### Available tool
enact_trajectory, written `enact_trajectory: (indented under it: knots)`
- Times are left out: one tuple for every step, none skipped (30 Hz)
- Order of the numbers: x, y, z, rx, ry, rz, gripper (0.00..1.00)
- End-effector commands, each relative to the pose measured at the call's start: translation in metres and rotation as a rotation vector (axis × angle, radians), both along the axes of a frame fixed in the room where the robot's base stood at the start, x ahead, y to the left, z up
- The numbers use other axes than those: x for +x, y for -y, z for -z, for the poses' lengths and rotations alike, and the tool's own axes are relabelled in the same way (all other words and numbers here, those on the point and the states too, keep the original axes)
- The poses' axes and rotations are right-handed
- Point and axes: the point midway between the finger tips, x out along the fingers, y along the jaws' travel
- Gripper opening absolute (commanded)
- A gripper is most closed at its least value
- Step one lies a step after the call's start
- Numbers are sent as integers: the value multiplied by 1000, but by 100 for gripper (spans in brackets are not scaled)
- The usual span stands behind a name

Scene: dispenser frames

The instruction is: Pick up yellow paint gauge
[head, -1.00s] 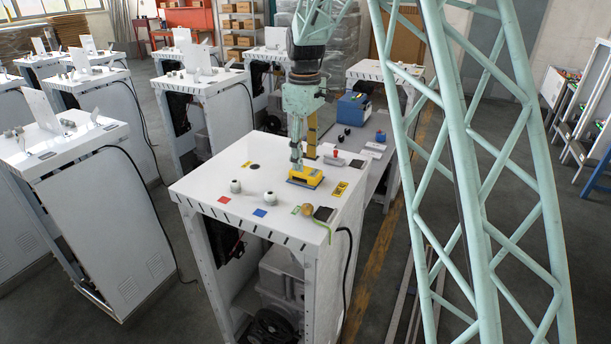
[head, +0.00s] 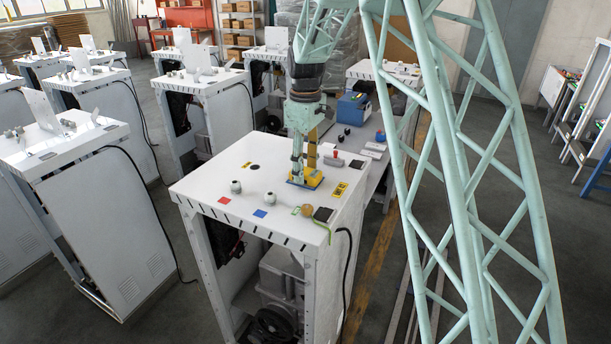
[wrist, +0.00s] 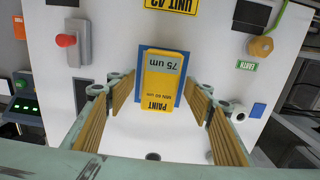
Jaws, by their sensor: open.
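The yellow paint gauge (wrist: 162,85) shows in the wrist view, lettered PAINT and 75 um, lying on a blue base (wrist: 142,50) on the white cabinet top. In the head view the gauge (head: 314,179) is partly hidden by my gripper (head: 304,182). A gap shows between each pad and the gauge, and nothing is held.
On the white cabinet top (head: 240,177) are two round knobs (head: 235,187), a red square (head: 224,200), a blue square (head: 260,213) and a dark square pad (head: 323,214). An orange knob (wrist: 261,46) and a red-capped switch (wrist: 66,41) flank the gauge in the wrist view.

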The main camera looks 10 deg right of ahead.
Motion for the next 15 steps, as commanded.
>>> enact_trajectory:
  knots:
    - [0, 0, 4, 0, -1, 0, 48]
    - [0, 0, 6, 0, -1, 0, 48]
    - [0, 0, 8, 0, -1, 0, 48]
    - [0, 0, 10, 0, 0, 0, 48]
    - [0, 0, 11, 0, 0, 0, 48]
    - [0, 0, 12, 0, 0, 0, 48]
    - [0, 0, 12, 0, 0, 0, 48]
    - [0, 0, 13, 0, 0, 0, 48]
    - [0, 0, 13, 0, 0, 0, 48]
    - [0, 0, 13, 0, 0, 0, 48]
    - [0, 0, 13, 0, 0, 0, 48]
    - [0, 0, 13, 0, 0, 0, 48]
    - [0, 0, 13, 0, 0, 0, 48]
    - [0, 0, 13, 0, 0, 0, 48]
    - [0, 0, 12, 0, 0, 0, 48]
